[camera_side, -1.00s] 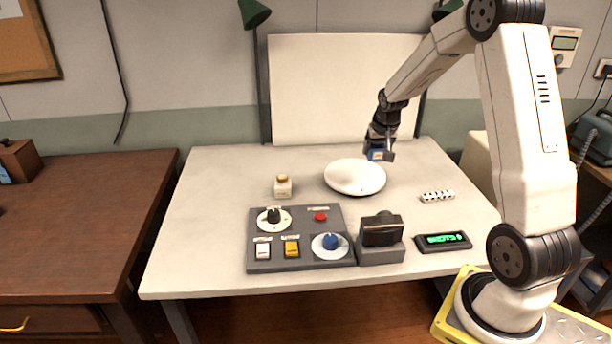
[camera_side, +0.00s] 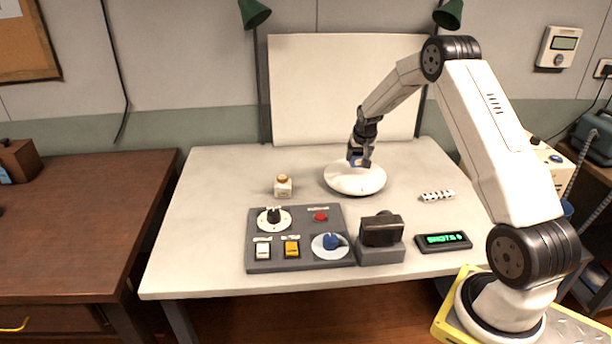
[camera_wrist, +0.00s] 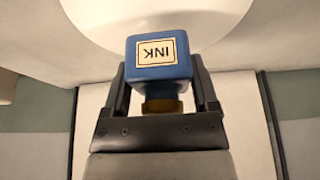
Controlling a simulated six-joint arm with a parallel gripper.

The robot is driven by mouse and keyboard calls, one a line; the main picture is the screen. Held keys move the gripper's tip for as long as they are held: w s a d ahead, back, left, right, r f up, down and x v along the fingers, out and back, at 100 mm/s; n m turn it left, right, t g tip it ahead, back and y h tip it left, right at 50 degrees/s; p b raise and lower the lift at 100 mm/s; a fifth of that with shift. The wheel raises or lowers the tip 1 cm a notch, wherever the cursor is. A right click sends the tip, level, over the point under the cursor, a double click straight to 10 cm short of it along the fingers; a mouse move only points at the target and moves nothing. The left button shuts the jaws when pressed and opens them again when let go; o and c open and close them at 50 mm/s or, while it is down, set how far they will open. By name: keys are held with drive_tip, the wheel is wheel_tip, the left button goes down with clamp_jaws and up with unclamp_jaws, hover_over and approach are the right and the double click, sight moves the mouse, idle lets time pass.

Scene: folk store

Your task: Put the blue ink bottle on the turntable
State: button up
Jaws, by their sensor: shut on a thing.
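The blue ink bottle (camera_wrist: 160,58) is held between the fingers of my gripper (camera_wrist: 162,88), its INK label facing the wrist camera and upside down in that view. In the side view my gripper (camera_side: 359,160) is shut on the bottle over the white round turntable (camera_side: 345,184), near its middle. The bottle is small and partly hidden by the fingers there. I cannot tell whether it touches the turntable top. The turntable's pale surface also shows in the wrist view (camera_wrist: 228,22).
A cream bottle with an amber cap (camera_side: 283,188) stands left of the turntable. In front are a grey control panel (camera_side: 296,225), a black camera-like device (camera_side: 382,230) and a green-lit display (camera_side: 443,240). A white backdrop (camera_side: 330,90) stands behind.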

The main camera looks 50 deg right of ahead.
sight(357, 164)
drive_tip(key=shift+w+d+f, duration=0.1)
drive_tip(key=shift+w+d+f, duration=0.1)
drive_tip(key=shift+w+f, duration=0.1)
drive_tip(key=shift+f, duration=1.6)
drive_tip(key=shift+f, duration=0.15)
drive_tip(key=o, duration=1.2)
drive_tip(key=shift+v, duration=6.15)
